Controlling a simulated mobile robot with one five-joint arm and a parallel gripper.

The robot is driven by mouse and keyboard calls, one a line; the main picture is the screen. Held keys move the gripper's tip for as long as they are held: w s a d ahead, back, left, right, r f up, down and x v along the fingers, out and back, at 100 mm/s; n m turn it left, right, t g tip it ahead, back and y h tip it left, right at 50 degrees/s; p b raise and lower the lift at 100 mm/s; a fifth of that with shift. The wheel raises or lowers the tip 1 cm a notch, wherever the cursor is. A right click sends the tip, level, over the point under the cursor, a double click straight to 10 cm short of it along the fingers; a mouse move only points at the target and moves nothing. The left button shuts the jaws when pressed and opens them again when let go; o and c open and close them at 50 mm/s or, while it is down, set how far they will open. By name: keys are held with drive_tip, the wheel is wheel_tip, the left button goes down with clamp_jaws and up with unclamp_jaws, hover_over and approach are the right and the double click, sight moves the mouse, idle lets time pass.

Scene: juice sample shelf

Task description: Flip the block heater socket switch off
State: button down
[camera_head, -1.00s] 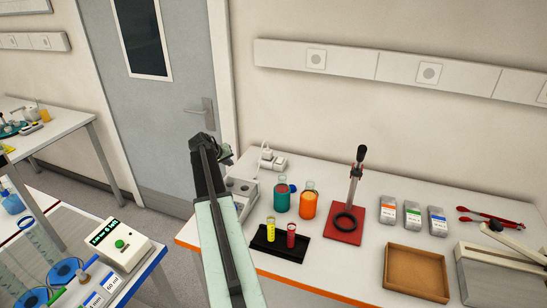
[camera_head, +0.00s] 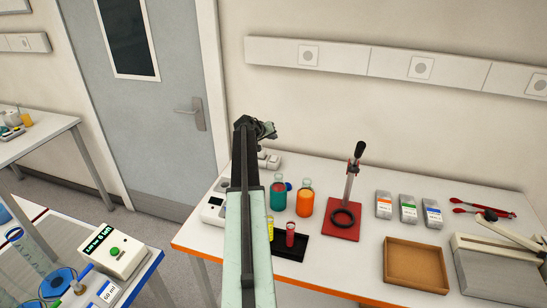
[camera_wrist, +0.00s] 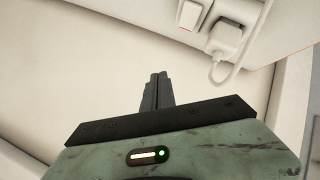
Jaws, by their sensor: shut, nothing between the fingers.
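The white socket block (camera_head: 268,158) sits at the back left of the white bench in the head view, partly hidden by my arm. In the wrist view it shows at the top, with a pale rocker switch (camera_wrist: 190,14) and a white plug (camera_wrist: 226,40) with its cable beside it. A reddish line shows at the switch's lower edge; I cannot tell its position. The block heater (camera_head: 214,206) stands left of my arm, partly hidden. My gripper (camera_wrist: 157,76) is shut and empty, apart from the switch. In the head view my gripper (camera_head: 264,130) is above the socket area.
Teal (camera_head: 278,196) and orange (camera_head: 305,200) bottles stand right of my arm. A black rack (camera_head: 290,250) holds yellow and red tubes. A red-based lever stand (camera_head: 343,222) and a brown tray (camera_head: 417,265) are farther right. A grey door (camera_head: 165,100) is behind left.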

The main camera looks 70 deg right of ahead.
sight(273, 157)
drive_tip(key=f+b, duration=0.2)
drive_tip(key=f, duration=0.1)
drive_tip(key=f+b, duration=0.2)
drive_tip(key=b, duration=0.1)
drive_tip(key=d+f+b, duration=0.1)
drive_tip(key=f+b, duration=0.2)
drive_tip(key=shift+d+f, duration=0.1)
drive_tip(key=shift+f, duration=0.2)
idle(1.6)
drive_tip(key=shift+w+f+b, duration=0.1)
drive_tip(key=shift+f+b, duration=0.25)
drive_tip(key=shift+b, duration=0.1)
drive_tip(key=shift+d+f+b, duration=0.1)
drive_tip(key=shift+f+b, duration=0.25)
idle(0.6)
drive_tip(key=shift+r+p, duration=0.8)
drive_tip(key=r+p, duration=0.3)
drive_tip(key=a+r+p, duration=0.1)
drive_tip(key=r+p, duration=0.1)
